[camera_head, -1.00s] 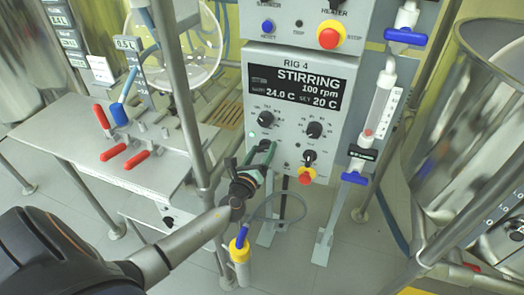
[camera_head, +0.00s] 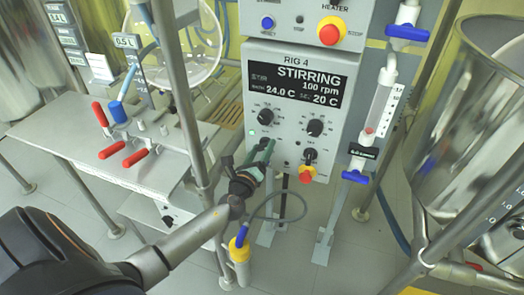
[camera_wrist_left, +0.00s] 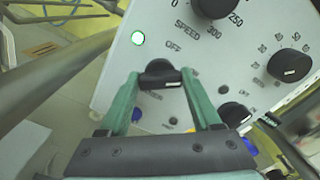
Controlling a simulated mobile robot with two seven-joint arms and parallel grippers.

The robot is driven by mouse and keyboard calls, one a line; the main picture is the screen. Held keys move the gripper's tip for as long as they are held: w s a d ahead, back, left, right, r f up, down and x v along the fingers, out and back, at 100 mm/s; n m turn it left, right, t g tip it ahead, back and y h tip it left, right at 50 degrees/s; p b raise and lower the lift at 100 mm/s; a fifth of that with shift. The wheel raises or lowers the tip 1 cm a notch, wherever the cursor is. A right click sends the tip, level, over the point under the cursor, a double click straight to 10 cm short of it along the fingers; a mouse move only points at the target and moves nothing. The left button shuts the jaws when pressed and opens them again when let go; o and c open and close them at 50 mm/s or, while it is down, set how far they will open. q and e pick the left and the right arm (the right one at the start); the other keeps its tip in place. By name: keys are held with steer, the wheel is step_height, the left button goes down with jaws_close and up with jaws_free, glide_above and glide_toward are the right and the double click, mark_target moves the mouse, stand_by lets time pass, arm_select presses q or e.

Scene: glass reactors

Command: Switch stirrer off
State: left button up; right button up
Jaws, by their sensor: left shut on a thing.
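The RIG 4 control box (camera_head: 283,135) has a display (camera_head: 294,82) reading STIRRING, 100 rpm, 24.0 C and 20 C. A green light (camera_head: 252,133) glows on its lower left; it also shows in the wrist view (camera_wrist_left: 138,38). My left gripper (camera_head: 266,147) reaches the panel below the left dial. In the wrist view the green fingers of my left gripper (camera_wrist_left: 160,78) are shut on a black switch knob (camera_wrist_left: 160,73), one finger at each end. OFF is printed above this knob; the lettering below is partly hidden. My right gripper is not in view.
A speed dial (camera_head: 263,116) sits above the held knob, and another dial (camera_head: 315,127) to its right. A red stop button (camera_head: 306,174) is low on the panel. A metal post (camera_head: 190,120) stands left of the panel, close to my arm. A glass tube (camera_head: 380,105) hangs at right.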

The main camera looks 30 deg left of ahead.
arm_select(q)
steer(key=n+b, duration=0.2)
steer(key=n, duration=0.1)
steer(key=shift+f, duration=0.2)
steer(key=n+b, duration=0.1)
steer(key=n, duration=0.2)
steer(key=shift+n+b, duration=0.6)
steer(key=shift+n, duration=1.2)
steer(key=shift+r+n, duration=0.1)
steer(key=shift+n, duration=0.6)
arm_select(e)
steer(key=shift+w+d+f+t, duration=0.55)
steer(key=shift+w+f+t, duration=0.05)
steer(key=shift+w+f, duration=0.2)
arm_select(q)
steer(key=o, duration=1.4)
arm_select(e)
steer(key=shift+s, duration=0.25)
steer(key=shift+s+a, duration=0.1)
